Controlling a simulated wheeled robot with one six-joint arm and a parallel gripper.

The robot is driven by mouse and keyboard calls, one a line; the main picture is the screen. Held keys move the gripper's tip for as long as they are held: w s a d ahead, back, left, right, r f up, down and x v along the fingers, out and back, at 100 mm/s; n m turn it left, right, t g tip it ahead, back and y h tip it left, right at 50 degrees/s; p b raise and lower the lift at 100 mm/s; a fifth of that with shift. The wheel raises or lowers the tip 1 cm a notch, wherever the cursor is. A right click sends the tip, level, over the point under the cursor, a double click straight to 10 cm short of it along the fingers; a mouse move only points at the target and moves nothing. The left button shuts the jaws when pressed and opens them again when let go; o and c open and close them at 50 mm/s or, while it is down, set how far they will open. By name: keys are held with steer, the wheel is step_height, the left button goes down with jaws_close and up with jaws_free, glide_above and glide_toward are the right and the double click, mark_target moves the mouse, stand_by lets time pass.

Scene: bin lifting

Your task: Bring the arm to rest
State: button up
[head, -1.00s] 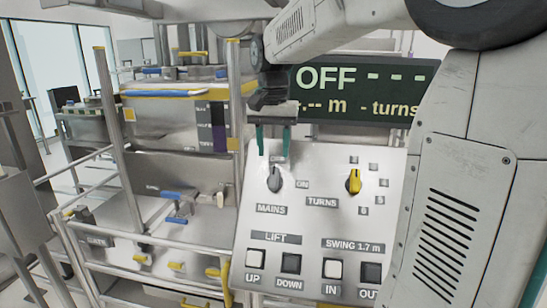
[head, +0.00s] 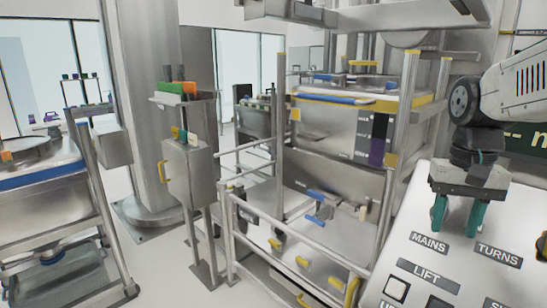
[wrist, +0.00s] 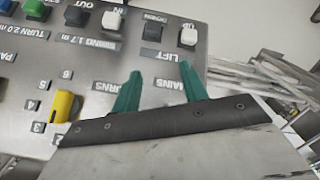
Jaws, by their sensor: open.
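My gripper (head: 457,217) hangs at the right of the head view with its two green fingers apart and nothing between them. It is in front of the sloped control panel (head: 410,262), over the MAINS and TURNS labels. In the wrist view the gripper (wrist: 158,88) shows its fingers spread over the panel face (wrist: 225,60), near the LIFT and MAINS labels. A yellow knob (wrist: 65,106) is left of the fingers there. Whether the fingers touch the panel I cannot tell. The MAINS knob is hidden in both views.
A railed steel frame (head: 283,54) with a yellow-edged bin (head: 330,125) stands left of the panel. A grey cabinet (head: 190,180) on a post and a thick column (head: 147,110) are further left. A wheeled steel table (head: 45,182) stands at far left. Floor shows between them.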

steer(key=s+a+f+n+t, duration=0.1)
steer(key=s+a+f+n, duration=0.1)
steer(key=s, duration=0.5)
steer(key=s+a+f+n, duration=0.2)
steer(key=s+a, duration=0.2)
steer(key=s, duration=0.4)
steer(key=shift+s+t, duration=0.15)
steer(key=shift+t, duration=0.25)
